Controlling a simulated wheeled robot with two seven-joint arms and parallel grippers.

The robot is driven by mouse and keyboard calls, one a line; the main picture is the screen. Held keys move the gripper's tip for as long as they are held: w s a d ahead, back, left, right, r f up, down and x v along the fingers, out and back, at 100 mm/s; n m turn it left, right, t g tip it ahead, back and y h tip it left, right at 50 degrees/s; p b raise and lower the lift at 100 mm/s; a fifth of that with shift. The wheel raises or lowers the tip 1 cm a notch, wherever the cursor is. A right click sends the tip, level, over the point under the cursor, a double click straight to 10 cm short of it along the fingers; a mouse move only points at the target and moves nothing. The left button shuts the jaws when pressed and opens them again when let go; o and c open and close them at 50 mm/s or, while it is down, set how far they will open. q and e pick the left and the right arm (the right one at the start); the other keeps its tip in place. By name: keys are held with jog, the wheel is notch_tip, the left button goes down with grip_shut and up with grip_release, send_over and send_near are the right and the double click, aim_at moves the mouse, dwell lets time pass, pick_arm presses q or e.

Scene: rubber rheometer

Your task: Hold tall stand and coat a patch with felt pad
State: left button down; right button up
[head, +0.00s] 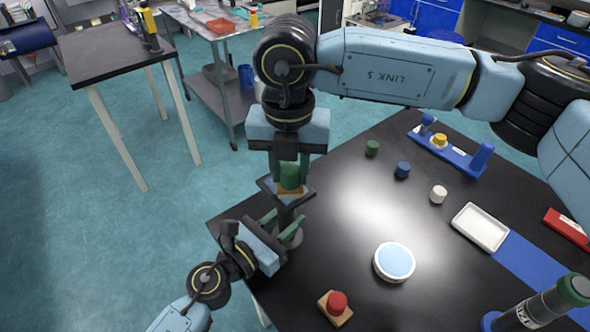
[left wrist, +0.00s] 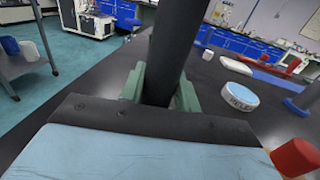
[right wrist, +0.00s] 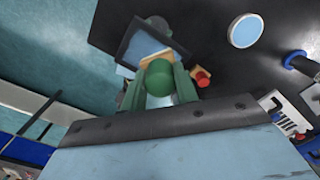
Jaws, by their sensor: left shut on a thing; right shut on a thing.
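The tall stand has a dark post and a square dark-rimmed top plate (head: 268,187). In the left wrist view its dark post (left wrist: 176,45) runs up between the fingers of my left gripper (head: 283,230), which is shut on it. My right gripper (head: 290,168) is shut on the green knob of the felt pad (right wrist: 158,78). The pad's tan base shows over the plate's near edge in the head view; I cannot tell whether it touches. In the right wrist view the plate (right wrist: 128,45) has a pale blue-grey face, partly hidden by the pad.
A white round dish with a light blue top (head: 394,262) and a red-knobbed wooden pad (head: 335,308) sit near the stand. A white tray (head: 480,227), small coloured knobs, a blue rack (head: 450,150) and a dark bottle with a green cap (head: 545,305) stand right. The table's left edge is close.

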jog(key=shift+w+a, duration=0.8)
jog(key=shift+w, duration=0.3)
jog(key=shift+w+a, duration=0.75)
jog(key=shift+w, duration=0.3)
notch_tip(320, 180, up, 8)
pick_arm(q)
jog(key=c, duration=0.9)
grip_release()
jog(key=shift+c, duration=0.2)
jog(key=shift+a, duration=0.1)
